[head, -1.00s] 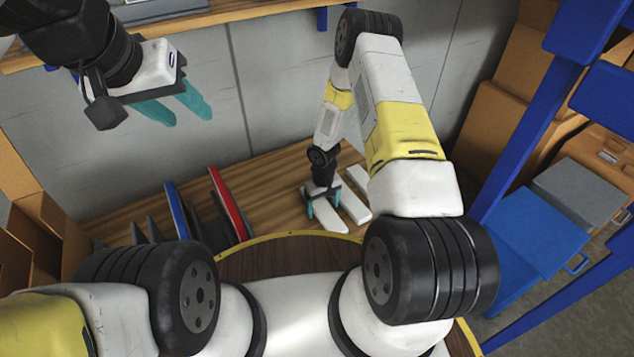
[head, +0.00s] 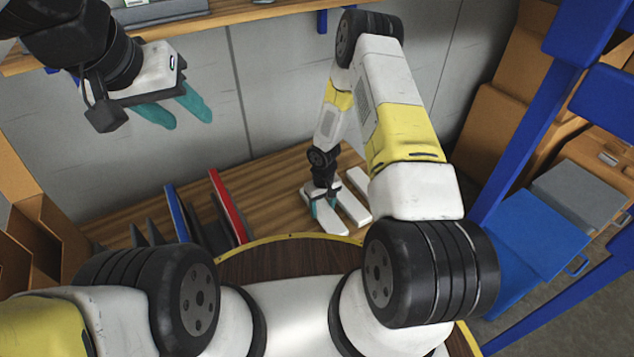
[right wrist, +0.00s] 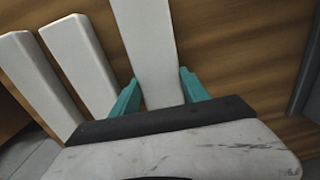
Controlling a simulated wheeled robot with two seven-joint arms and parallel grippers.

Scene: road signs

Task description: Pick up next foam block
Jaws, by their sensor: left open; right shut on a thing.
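Several white foam blocks lie side by side on the wooden shelf board. My right gripper (head: 322,203) is shut on the leftmost foam block (head: 330,222) in the head view. In the right wrist view the teal fingers (right wrist: 160,95) press on both sides of that block (right wrist: 146,40). Another foam block (head: 352,206) lies just right of it, and a further one (head: 361,182) beyond. These two also show at the left of the right wrist view, as the nearer block (right wrist: 82,62) and the farther block (right wrist: 38,85). My left gripper (head: 176,110) is open and empty, raised at upper left.
A rack with a blue panel (head: 177,212) and a red panel (head: 228,205) stands left of the foam blocks. Blue posts (head: 530,135), a blue bin (head: 530,235) and cardboard boxes (head: 500,110) are at the right. The wooden board (head: 270,185) is clear between rack and blocks.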

